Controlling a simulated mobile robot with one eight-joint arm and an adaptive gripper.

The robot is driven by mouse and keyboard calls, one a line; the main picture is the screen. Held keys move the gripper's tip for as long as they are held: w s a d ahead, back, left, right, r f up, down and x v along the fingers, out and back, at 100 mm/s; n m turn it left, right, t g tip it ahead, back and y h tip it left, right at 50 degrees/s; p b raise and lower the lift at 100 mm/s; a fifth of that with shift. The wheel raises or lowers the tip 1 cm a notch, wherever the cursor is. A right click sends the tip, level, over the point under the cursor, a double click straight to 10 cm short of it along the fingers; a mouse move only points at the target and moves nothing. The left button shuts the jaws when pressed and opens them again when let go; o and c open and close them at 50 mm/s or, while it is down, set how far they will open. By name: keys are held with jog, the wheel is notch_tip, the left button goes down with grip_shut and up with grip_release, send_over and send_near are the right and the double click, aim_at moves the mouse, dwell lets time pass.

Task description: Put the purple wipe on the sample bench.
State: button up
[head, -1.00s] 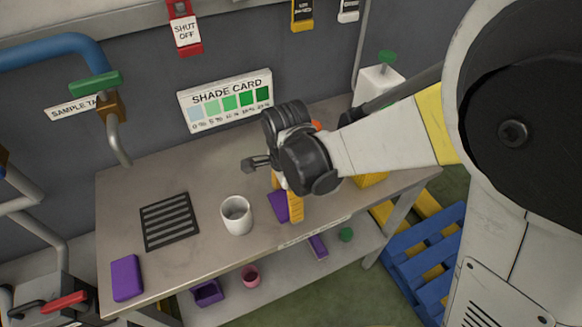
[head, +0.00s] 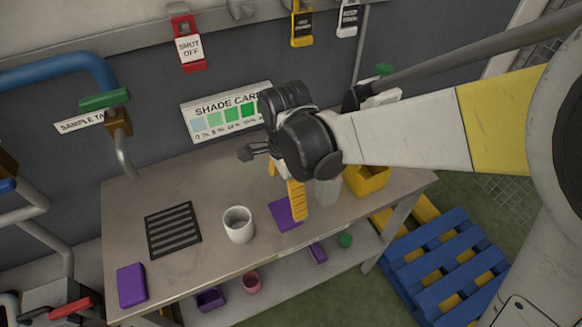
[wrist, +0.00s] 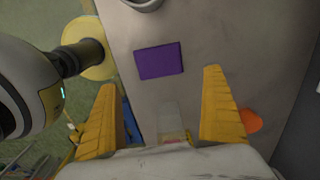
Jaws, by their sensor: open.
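A flat purple piece, which looks like the purple wipe (head: 284,216), lies on the grey bench top (head: 210,188), right of a white cup (head: 238,226). In the wrist view the wipe (wrist: 160,61) lies flat, just beyond the fingertips. My gripper (head: 285,192) is above the wipe, its yellow fingers spread with nothing between them. In the wrist view the two fingers of my gripper (wrist: 160,80) stand wide apart. A thicker purple block (head: 132,285) lies at the bench's front left corner. A sign above the bench's left side begins "SAMPLE TA".
A black slotted mat (head: 172,230) lies left of the cup. A yellow bin (head: 367,181) and a translucent container (head: 328,190) stand right of my gripper. The lower shelf holds a purple tray (head: 209,299) and a pink cup (head: 251,283). A blue pallet (head: 440,262) is on the floor at right.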

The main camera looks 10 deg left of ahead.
jog(key=d+r+n+t+y+p, duration=0.1)
jog(key=d+r+n+t, duration=0.3)
jog(key=d+r, duration=0.9)
jog(key=s+d+n+t+h, duration=0.1)
jog(key=s+d+n+t, duration=0.2)
jog(key=d, duration=0.8)
jog(key=s+n, duration=0.2)
jog(key=n, duration=0.2)
jog(key=shift+s+d+r+n, duration=0.2)
jog(key=shift+d+r+n, duration=0.05)
jog(key=shift+d+n, duration=0.1)
